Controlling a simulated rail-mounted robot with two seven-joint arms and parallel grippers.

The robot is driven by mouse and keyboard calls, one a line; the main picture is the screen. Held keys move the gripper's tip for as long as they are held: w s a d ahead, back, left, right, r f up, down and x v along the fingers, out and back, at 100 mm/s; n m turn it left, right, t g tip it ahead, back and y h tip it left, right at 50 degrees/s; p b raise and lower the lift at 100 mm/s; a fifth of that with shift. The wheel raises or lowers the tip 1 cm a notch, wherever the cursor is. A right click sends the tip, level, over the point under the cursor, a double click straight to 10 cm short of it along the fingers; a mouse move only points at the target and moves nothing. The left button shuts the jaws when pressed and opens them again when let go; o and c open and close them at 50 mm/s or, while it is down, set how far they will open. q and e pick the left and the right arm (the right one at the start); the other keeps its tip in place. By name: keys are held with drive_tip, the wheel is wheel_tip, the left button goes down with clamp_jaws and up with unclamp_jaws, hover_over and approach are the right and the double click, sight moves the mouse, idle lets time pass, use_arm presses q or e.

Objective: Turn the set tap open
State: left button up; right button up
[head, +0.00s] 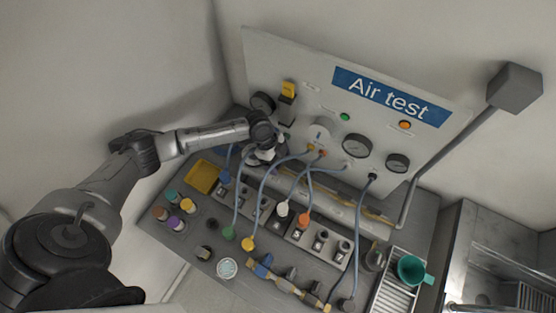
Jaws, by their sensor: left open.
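The panel marked "Air test" (458,118) carries gauges, a pale round knob (319,131), a yellow-topped black fitting (288,90) and hose ports. The labels are too small to read, so I cannot tell which fitting is the set tap. A blue-handled piece (263,268) lies at the bench's front edge. My left gripper (264,157) is open in front of the panel's lower left, left of the pale knob and above the back of the bench. Its fingers are small and partly merge with the fittings behind; I cannot tell whether they touch anything.
Several hoses run from the panel to coloured connectors on the grey bench (188,240). A yellow tray (203,177) and several coloured jars (173,210) stand at the left. A green cup (411,269) stands on a rack at the right, near a metal sink (480,250).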

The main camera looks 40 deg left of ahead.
use_arm(q)
drive_tip(key=c, duration=0.9)
drive_tip(key=shift+r+n+p, duration=0.2)
drive_tip(key=shift+n+p, duration=0.1)
drive_tip(key=shift+p, duration=0.3)
drive_tip(key=shift+c, duration=0.2)
drive_tip(key=n+t+y+p, duration=0.1)
drive_tip(key=n+p, duration=0.3)
drive_tip(key=p, duration=0.1)
drive_tip(key=n+t+y+p, duration=0.1)
drive_tip(key=n+p, duration=0.3)
drive_tip(key=p, duration=0.2)
drive_tip(key=d+n+t+y+p, duration=0.1)
drive_tip(key=n+p, duration=0.3)
drive_tip(key=p, duration=0.1)
drive_tip(key=shift+s+r+n, duration=0.1)
drive_tip(key=shift+s+n, duration=0.2)
drive_tip(key=shift+n, duration=0.1)
drive_tip(key=n+y+p, duration=0.1)
drive_tip(key=n+p, duration=0.1)
drive_tip(key=shift+n+y+p, duration=0.3)
drive_tip(key=shift+n+p, duration=0.05)
drive_tip(key=shift+n, duration=0.05)
drive_tip(key=shift+f+n+y+p, duration=0.2)
drive_tip(key=shift+n+y+p, duration=0.15)
drive_tip(key=shift+n, duration=0.45)
